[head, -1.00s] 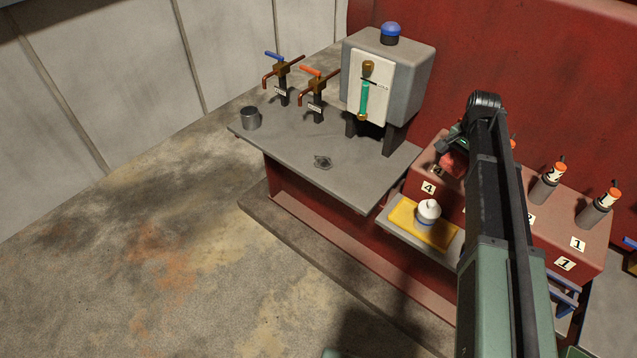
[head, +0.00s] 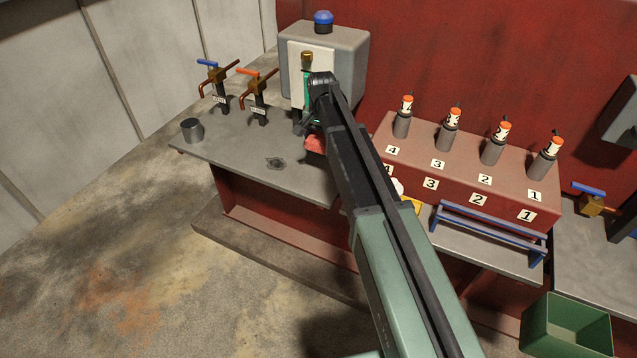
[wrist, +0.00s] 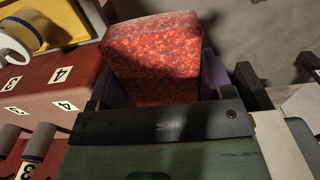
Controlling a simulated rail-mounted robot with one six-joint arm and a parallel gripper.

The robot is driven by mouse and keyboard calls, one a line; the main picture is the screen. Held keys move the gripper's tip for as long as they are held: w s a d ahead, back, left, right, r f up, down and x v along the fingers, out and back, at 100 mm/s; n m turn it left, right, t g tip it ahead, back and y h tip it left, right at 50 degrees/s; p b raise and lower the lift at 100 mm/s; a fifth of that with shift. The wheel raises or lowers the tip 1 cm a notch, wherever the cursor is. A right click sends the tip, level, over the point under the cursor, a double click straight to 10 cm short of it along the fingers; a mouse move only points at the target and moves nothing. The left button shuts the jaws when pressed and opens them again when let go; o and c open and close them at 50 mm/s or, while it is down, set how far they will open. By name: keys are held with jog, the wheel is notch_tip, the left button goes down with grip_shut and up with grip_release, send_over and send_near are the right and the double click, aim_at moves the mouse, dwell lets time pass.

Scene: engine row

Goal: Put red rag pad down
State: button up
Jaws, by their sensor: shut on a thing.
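The red rag pad (wrist: 152,62) is a speckled red block, held between the jaws of my gripper (wrist: 165,95) in the wrist view. In the head view a small part of the red rag pad (head: 315,144) shows beside my arm, over the right part of the grey bench top (head: 235,155). My gripper (head: 312,130) is mostly hidden behind my arm there. I cannot tell from the head view how far the pad is above the bench.
A grey tank (head: 350,55) with a sight gauge stands behind my gripper. Two valves (head: 255,95), a metal cup (head: 192,130) and a drain (head: 275,163) are on the bench. A red block with several numbered plugs (head: 470,160) is to the right. The bench's front left is clear.

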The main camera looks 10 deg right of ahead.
aim_at(321, 177)
notch_tip(321, 177, down, 15)
jog(key=b, duration=1.2)
jog(key=shift+r, duration=0.15)
jog(key=shift+r+p, duration=0.25)
jog(key=shift+p, duration=0.05)
jog(key=shift+f, duration=0.15)
jog(key=o, duration=0.9)
